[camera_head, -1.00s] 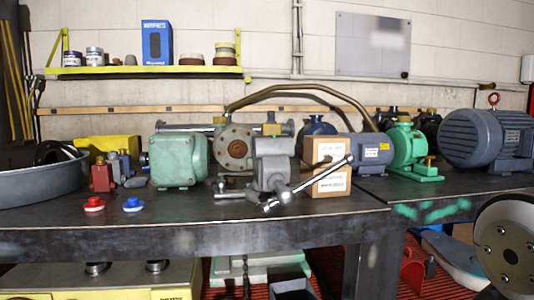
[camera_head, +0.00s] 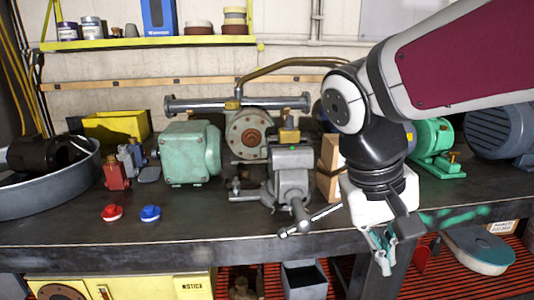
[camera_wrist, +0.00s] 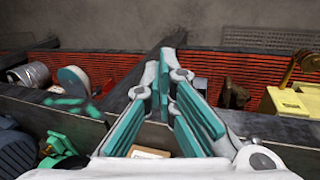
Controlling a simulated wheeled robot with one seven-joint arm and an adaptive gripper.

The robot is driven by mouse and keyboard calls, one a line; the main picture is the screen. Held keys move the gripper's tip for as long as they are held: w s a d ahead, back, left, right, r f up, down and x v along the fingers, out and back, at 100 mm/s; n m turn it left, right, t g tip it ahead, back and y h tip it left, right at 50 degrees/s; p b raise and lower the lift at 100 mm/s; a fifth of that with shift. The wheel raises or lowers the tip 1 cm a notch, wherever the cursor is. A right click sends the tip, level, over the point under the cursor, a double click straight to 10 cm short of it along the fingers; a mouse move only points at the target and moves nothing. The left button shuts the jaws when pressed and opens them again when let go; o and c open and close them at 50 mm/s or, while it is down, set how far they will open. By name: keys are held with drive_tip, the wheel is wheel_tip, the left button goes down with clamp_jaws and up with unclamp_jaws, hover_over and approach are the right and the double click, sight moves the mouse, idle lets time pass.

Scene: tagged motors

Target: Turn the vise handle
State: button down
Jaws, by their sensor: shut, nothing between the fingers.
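The grey metal vise (camera_head: 289,176) stands near the front edge of the dark workbench, in the middle of the head view. Its handle (camera_head: 318,218) is a slim silver bar at the front, slanting from a knobbed lower left end up to the right. The bar's upper right end is hidden behind my arm. My gripper (camera_head: 384,270) points down to the right of the handle, in front of the bench edge, apart from the visible bar. Its teal-padded fingers are shut and empty; they also show in the wrist view (camera_wrist: 170,62). I cannot make out the handle in the wrist view.
A cardboard box (camera_head: 327,182) stands just right of the vise. A green motor (camera_head: 190,153) and red and blue knobs (camera_head: 112,212) are to the left. A green pump (camera_head: 436,150) stands to the right. The bench's front edge (camera_head: 180,258) runs below the handle.

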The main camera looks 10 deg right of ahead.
drive_tip(key=w+a+r+h+p, duration=0.1)
drive_tip(key=w+a+r+p, duration=0.2)
drive_tip(key=w+r+p, duration=0.55)
drive_tip(key=n+t+h+p, duration=0.1)
drive_tip(key=t+p, duration=0.1)
drive_tip(key=p, duration=1.2)
approach(340, 204)
drive_tip(key=p+x, duration=0.1)
drive_tip(key=x, duration=0.6)
drive_tip(key=shift+w+d+r+p, duration=0.15)
drive_tip(key=shift+d+p, duration=0.05)
drive_tip(key=shift+p, duration=0.2)
drive_tip(key=shift+b+x, duration=0.35)
drive_tip(key=shift+x, duration=0.5)
drive_tip(key=shift+d+r, duration=0.1)
